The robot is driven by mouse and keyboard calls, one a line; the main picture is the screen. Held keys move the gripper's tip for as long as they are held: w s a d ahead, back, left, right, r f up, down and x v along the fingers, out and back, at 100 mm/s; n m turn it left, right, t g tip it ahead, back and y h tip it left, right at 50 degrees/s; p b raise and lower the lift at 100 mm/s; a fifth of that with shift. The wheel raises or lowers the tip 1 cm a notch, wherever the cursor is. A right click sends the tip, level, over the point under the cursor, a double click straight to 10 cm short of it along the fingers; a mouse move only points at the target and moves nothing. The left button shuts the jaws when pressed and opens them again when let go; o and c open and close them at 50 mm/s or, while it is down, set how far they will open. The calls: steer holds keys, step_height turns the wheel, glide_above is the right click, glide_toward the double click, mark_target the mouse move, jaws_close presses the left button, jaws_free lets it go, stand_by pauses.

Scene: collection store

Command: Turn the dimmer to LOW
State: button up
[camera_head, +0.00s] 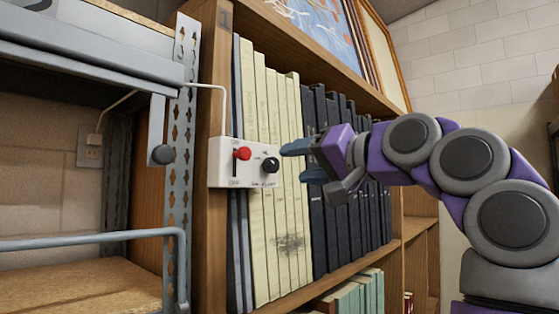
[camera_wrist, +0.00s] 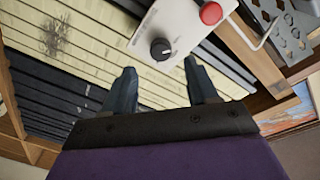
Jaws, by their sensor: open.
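A white control box (camera_head: 222,176) is fixed at the front of a wooden bookshelf. Small lettering surrounds the black knob but is too small to read fully. My gripper (camera_head: 290,162) points left at the black knob, a little apart from it. In the wrist view the black knob (camera_wrist: 161,48) sits ahead of my two spread, empty fingers (camera_wrist: 160,88), with a pale pointer mark on its face.
Cream and black volumes (camera_head: 275,215) fill the shelf behind the box. A grey metal rack (camera_head: 95,65) with a rail and round-ended lever stands at the left. A cable (camera_head: 222,105) runs from the box's top. Framed pictures (camera_head: 325,25) stand above.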

mark_target(274, 166)
steer(key=p+x, duration=0.1)
steer(key=x, duration=0.5)
steer(key=shift+w+a+p, duration=0.1)
steer(key=shift+p, duration=0.3)
steer(key=shift+f, duration=0.1)
steer(key=c, duration=1)
